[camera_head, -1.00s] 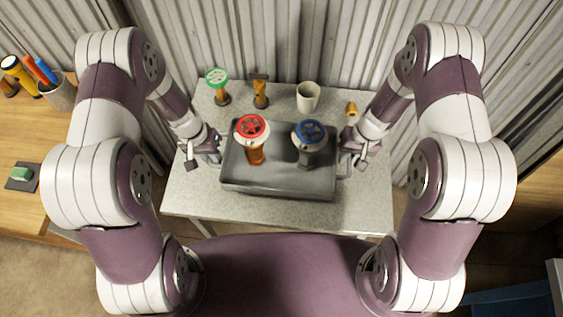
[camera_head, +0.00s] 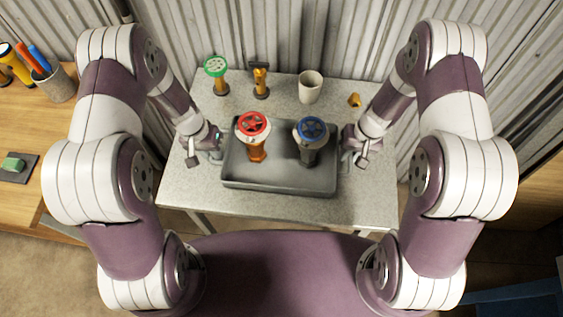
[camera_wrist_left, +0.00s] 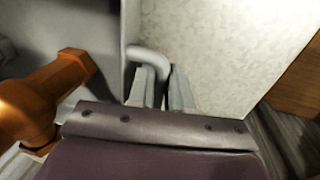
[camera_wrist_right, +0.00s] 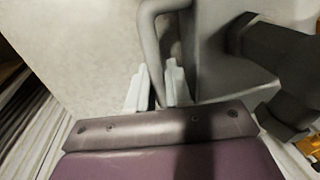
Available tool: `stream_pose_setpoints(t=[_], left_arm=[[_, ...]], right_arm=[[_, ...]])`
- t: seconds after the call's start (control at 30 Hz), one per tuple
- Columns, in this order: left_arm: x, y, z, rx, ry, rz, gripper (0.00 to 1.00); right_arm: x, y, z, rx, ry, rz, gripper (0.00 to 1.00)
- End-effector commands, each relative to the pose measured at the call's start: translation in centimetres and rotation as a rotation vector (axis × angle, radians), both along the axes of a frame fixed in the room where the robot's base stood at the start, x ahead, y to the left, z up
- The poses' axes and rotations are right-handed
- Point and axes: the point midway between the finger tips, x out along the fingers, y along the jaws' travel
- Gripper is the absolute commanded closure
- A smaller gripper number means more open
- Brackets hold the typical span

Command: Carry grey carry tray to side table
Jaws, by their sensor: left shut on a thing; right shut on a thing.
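The grey carry tray (camera_head: 280,183) sits over the middle of the speckled grey table (camera_head: 270,208). I cannot tell whether its base touches the tabletop. In it stand an orange fitting with a red handwheel (camera_head: 253,125) and a dark grey one with a blue handwheel (camera_head: 311,129). My left gripper (camera_head: 217,157) is shut on the tray's left handle, which shows between the fingers in the left wrist view (camera_wrist_left: 150,58). My right gripper (camera_head: 346,158) is shut on the right handle, seen in the right wrist view (camera_wrist_right: 150,40).
Behind the tray stand a green-wheeled fitting (camera_head: 216,70), an amber fitting (camera_head: 261,82), a beige cup (camera_head: 310,87) and a small brass piece (camera_head: 355,100). A wooden bench (camera_head: 80,130) is at left, with a pen pot (camera_head: 56,86). A corrugated wall is close behind.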

Motion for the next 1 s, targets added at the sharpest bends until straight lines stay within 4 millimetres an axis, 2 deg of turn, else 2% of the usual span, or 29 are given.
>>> stream_pose_setpoints(t=[0.07,0.1,0.17,0.47,0.8,1.0], left_arm=[[0.1,0.1,-1.4,0.001,-0.005,0.001,1.00],[0.1,0.1,-0.9,0.001,-0.004,0.001,0.71],[0.1,0.1,-0.8,0.002,-0.003,0.001,0.55],[0.1,0.1,-0.3,0.000,-0.002,-0.001,0.55],[0.3,1.2,5.5,0.002,-0.004,0.002,0.55],[0.2,1.6,7.0,0.002,-0.001,0.001,0.55]], right_arm=[[0.1,-0.1,-1.4,-0.002,-0.005,-0.002,1.00],[0.1,-0.1,-0.9,-0.002,-0.004,-0.002,0.71],[0.1,-0.1,-0.8,-0.002,-0.003,-0.002,0.55],[0.0,0.0,-0.7,0.000,-0.001,0.000,0.55],[0.0,0.0,-0.8,0.000,0.000,0.000,0.55],[0.1,-0.1,-0.2,0.001,-0.002,0.001,0.55]])
